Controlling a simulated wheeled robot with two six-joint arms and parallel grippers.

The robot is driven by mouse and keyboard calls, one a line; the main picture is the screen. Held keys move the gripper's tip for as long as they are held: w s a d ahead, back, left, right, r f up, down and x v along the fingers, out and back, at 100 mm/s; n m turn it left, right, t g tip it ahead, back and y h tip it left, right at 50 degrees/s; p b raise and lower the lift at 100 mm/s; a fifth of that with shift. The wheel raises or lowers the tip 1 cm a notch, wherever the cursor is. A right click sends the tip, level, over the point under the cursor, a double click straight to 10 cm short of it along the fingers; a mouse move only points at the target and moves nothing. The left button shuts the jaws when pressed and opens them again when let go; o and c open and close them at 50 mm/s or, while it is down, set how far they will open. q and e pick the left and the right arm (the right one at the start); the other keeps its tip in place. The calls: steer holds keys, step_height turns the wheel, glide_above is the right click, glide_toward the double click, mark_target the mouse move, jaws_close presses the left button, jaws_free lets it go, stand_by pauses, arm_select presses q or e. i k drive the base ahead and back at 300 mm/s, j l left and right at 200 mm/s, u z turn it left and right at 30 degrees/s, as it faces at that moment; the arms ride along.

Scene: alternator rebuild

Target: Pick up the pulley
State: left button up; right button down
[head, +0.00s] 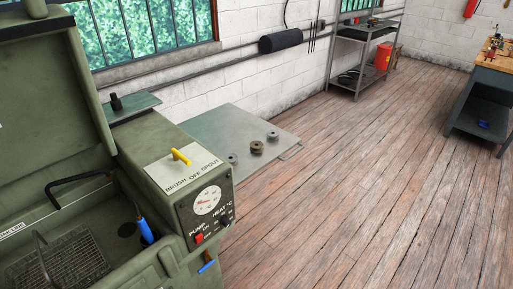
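Three small round parts sit on a grey metal sheet or bench top (215,125) beyond the green machine. One is a dark brownish spool-like part (257,147), which may be the pulley. A grey round part (272,136) is behind it to the right, and another grey round part (232,158) is in front of it to the left. They are too small to tell for certain which is the pulley. Neither of my grippers shows in the head view.
A green parts washer (195,185) with a raised lid (50,100) fills the left foreground. A dark part (115,102) stands on a ledge behind it. A grey shelf (362,50) stands at the back, a workbench (485,90) at the right. The wooden floor (360,180) between is clear.

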mark_target(255, 146)
steer(key=i+l+u, duration=0.1)
steer(key=i+l, duration=0.15)
steer(key=i+l+u, duration=0.15)
steer(key=l, duration=0.3)
steer(key=i+l+u, duration=0.1)
steer(key=i+l, duration=0.2)
steer(key=i+l+u, duration=0.1)
steer(key=l, duration=0.4)
steer(key=i, duration=0.1)
